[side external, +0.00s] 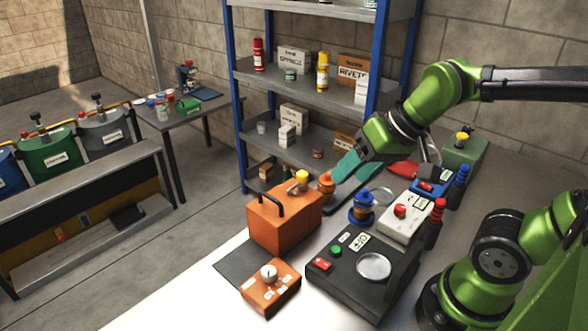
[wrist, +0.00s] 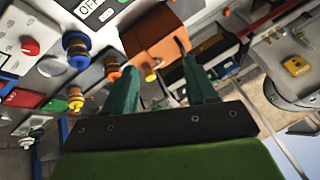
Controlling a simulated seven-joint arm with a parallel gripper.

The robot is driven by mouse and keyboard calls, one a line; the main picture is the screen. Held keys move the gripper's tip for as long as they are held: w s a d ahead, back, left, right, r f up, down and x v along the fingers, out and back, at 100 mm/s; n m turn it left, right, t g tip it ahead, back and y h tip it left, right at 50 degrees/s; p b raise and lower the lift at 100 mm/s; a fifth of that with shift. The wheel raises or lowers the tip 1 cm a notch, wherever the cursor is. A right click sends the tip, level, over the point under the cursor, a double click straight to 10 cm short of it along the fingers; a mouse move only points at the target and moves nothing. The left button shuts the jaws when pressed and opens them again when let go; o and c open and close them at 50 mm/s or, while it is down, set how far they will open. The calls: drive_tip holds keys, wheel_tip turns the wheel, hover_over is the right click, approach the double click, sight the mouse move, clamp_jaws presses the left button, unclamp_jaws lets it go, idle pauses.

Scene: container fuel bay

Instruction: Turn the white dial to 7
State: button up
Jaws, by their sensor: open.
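The white dial (side external: 268,272) sits on top of a small orange box (side external: 272,292) at the front of the white table in the side view. The labels on the box are too small to read, and I cannot tell which number the dial points at. My gripper (side external: 345,176) has teal fingers and is open, with nothing between them. It hangs behind and to the right of the orange fuel can, well away from the dial and above it. In the wrist view the open fingers (wrist: 157,60) point towards the orange can, and I cannot make out the dial there.
The orange fuel can (side external: 285,222) with a dark handle stands between my gripper and the dial box. A black panel (side external: 335,272) with buttons lies right of the box. A blue knob (side external: 361,208) and an orange one (side external: 326,187) stand nearby. A shelf rises behind.

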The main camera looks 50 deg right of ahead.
sight(269, 270)
drive_tip(key=w+a+f+m+g+y, duration=0.1)
drive_tip(key=w+a+f+m+g, duration=0.3)
drive_tip(key=w+a+g, duration=0.75)
drive_tip(key=s+a+f, duration=0.1)
drive_tip(key=f, duration=0.3)
drive_tip(key=s+a+f+t, duration=0.1)
drive_tip(key=f, duration=0.4)
drive_tip(key=s+a+f+m+t, duration=0.1)
drive_tip(key=f, duration=0.4)
drive_tip(key=shift+s+f, duration=0.1)
drive_tip(key=shift+f, duration=0.1)
clamp_jaws()
